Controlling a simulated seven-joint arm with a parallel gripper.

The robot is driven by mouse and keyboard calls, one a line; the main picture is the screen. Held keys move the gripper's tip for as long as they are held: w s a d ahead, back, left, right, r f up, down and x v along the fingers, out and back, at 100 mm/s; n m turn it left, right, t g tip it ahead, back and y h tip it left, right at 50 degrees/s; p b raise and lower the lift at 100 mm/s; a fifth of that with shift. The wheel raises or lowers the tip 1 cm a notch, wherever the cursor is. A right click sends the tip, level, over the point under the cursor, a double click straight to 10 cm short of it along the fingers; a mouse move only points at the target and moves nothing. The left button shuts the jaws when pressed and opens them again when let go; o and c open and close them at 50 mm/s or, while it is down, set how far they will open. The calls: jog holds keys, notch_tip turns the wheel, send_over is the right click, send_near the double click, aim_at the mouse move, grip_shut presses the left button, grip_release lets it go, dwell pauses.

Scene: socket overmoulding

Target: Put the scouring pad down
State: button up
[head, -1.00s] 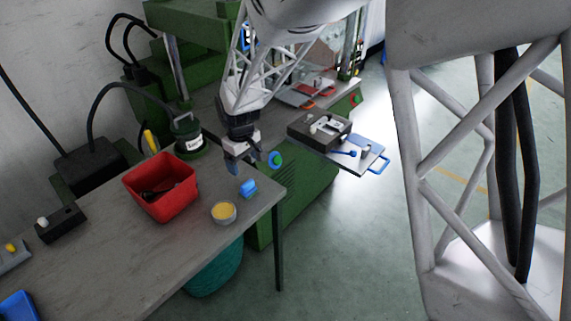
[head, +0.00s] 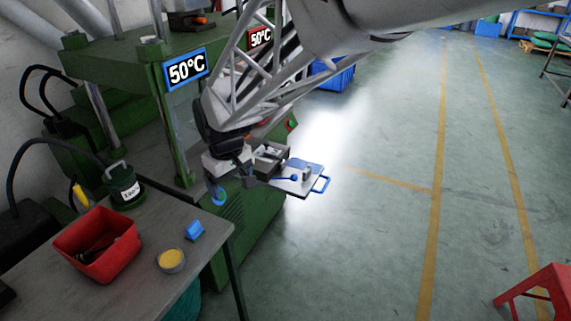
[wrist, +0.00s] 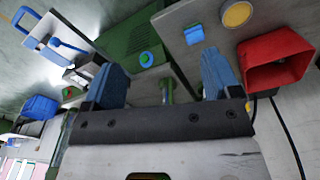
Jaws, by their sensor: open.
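A small blue block, apparently the scouring pad (head: 194,230), lies on the grey table (head: 137,279) near its right edge. It also shows in the wrist view (wrist: 194,36), beyond my fingers and apart from them. My gripper (head: 230,184) is in front of the green press, up and to the right of the pad in the head view. In the wrist view, its two blue fingers (wrist: 165,78) are spread wide, with nothing held between them.
A round tin with yellow contents (head: 171,261) and a red bin (head: 98,246) stand near the pad. A green canister (head: 123,186) stands behind. Beyond my gripper, a tray with a blue handle (head: 300,180) juts from the press (head: 245,222). Open floor lies right.

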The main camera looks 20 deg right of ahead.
jog(key=s+d+r+m, duration=0.2)
jog(key=s+d, duration=0.2)
jog(key=s, duration=0.3)
jog(key=s+d+r+m+t, duration=0.1)
jog(key=s+d+r, duration=0.1)
jog(key=s+d, duration=0.2)
jog(key=s+d+r+m, duration=0.2)
jog(key=s+d, duration=0.2)
jog(key=s, duration=0.6)
jog(key=shift+s+d+r+m+t, duration=0.15)
jog(key=shift+s+r+m+t, duration=0.15)
jog(key=shift+s+r, duration=0.1)
jog(key=shift+c, duration=0.3)
jog(key=c, duration=0.5)
jog(key=shift+c, duration=0.2)
